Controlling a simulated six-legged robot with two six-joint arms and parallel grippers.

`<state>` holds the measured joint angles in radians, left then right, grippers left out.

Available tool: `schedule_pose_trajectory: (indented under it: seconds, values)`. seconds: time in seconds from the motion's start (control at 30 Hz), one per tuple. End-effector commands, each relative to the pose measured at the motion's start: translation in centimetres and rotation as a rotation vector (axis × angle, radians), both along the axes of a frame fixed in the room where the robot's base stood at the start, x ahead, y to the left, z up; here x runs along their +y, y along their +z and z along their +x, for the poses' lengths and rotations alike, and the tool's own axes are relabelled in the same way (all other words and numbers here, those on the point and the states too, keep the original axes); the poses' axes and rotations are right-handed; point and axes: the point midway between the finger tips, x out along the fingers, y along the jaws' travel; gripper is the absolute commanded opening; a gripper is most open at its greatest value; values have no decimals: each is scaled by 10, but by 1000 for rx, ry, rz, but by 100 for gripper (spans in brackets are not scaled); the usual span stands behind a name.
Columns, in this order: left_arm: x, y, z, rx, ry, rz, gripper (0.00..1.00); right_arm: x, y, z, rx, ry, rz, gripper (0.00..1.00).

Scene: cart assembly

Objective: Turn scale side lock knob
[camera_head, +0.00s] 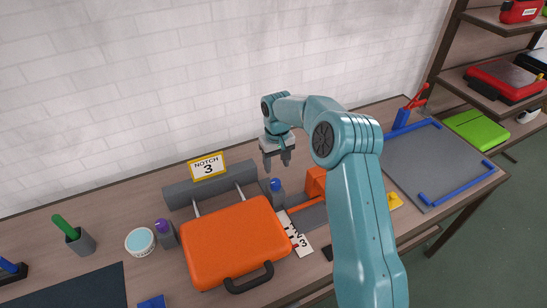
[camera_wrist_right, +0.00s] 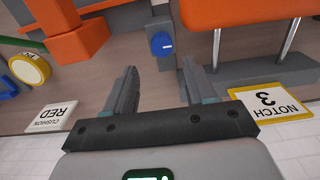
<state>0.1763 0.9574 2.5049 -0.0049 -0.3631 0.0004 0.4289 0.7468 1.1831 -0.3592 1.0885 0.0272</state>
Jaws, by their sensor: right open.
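A blue knob (camera_head: 275,184) sits on a grey block at the right rear of the orange case, near a white numbered scale strip (camera_head: 299,240). In the right wrist view the blue knob (camera_wrist_right: 162,43), with a pale line on its face, lies beyond the fingertips, roughly in line with the gap between them. My right gripper (camera_head: 278,164) is open and empty, pointing down just above and behind the knob, apart from it. It also shows in the wrist view (camera_wrist_right: 160,78). A purple knob (camera_head: 164,226) stands left of the case. My left gripper is out of view.
The orange case (camera_head: 235,245) lies in front of a grey bar (camera_head: 180,195) with a "NOTCH 3" sign (camera_head: 208,167). An orange bracket (camera_head: 315,182) stands right of the blue knob. A round tin (camera_head: 140,241) and a green-handled tool (camera_head: 66,228) are at left.

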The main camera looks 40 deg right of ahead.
Motion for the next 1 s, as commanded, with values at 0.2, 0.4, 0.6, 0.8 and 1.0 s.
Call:
schedule_pose_trajectory:
  seconds: [0.2, 0.4, 0.6, 0.8, 1.0]
  values:
    - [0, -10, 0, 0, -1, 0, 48, 2, -15, -4, 2, 0, 1, 55]
    - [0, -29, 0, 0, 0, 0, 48, 2, -45, -7, 2, 0, 0, 55]
    - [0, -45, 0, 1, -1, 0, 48, 2, -75, -7, 2, 1, 0, 55]
    - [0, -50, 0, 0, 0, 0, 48, 2, -90, -5, 0, 1, -1, 39]
    - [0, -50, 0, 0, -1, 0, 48, 1, -89, -3, -1, 0, -1, 24]
